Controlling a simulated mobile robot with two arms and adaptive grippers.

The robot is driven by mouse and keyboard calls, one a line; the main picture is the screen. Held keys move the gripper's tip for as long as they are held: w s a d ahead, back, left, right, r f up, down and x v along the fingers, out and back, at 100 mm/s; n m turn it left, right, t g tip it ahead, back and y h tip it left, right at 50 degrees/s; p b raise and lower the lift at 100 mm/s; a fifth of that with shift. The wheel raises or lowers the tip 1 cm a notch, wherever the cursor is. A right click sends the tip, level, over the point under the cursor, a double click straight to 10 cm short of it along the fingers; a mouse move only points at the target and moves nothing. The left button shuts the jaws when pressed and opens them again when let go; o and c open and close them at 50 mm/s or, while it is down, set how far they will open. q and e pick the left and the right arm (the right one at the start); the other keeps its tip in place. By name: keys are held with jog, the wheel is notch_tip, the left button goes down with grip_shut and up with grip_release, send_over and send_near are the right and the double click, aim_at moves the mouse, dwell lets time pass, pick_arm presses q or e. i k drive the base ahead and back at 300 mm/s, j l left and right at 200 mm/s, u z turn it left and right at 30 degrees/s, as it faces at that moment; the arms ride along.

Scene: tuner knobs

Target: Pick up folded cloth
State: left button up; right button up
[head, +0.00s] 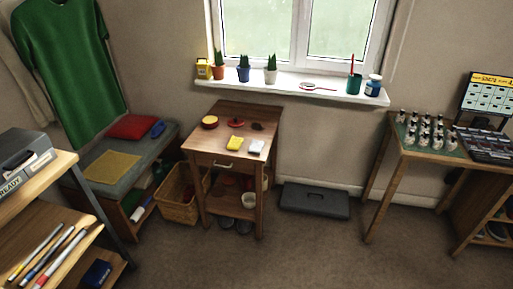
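A small wooden table (220,158) with a drawer stands below the window. On its top, near the front edge, lies a small yellow item (234,143) that looks like a folded cloth. A small pale grey-white item (256,147) lies just right of it, apart from it; I cannot tell if it is cloth. A flat yellow cloth or mat (112,166) lies on the bench at the left. Neither of my grippers is in view.
Behind the yellow item are a round yellow-and-red container (209,122), a red round item (236,122) and a dark item (257,126). A wicker basket (179,209) stands left of the table, a dark case (314,200) right. The front floor is clear.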

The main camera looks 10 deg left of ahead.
aim_at(255, 146)
jog(key=i+j, duration=0.1)
jog(key=i, duration=0.35)
jog(key=i+j, duration=0.1)
jog(key=i, duration=0.35)
